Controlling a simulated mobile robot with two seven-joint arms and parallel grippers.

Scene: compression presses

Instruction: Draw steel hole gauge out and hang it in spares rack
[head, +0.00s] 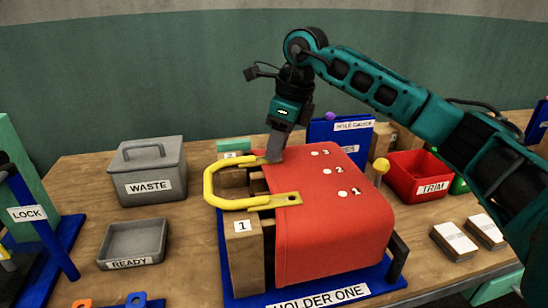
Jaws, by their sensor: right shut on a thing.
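My right gripper (273,155) points down, shut, at the far arm of a yellow U-shaped bracket (212,180). What it is shut on is mostly hidden by the fingers; from its place over the bracket's far end I take it to be the steel hole gauge. The bracket's near arm shows an open hole (292,199). A red cover (325,230) marked 1, 2, 3 lies beside the bracket's two ends. A blue rack (322,131) with a sign reading HOLE GAUGE stands behind the cover. I see no rack marked spares. My left gripper is not in view.
The blue base marked HOLDER ONE (385,275) carries wooden blocks (243,260). A grey WASTE bin (148,165) and READY tray (133,243) stand left. A yellow knob (381,166), a red TRIM bin (420,172) and white card stacks (453,241) are right.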

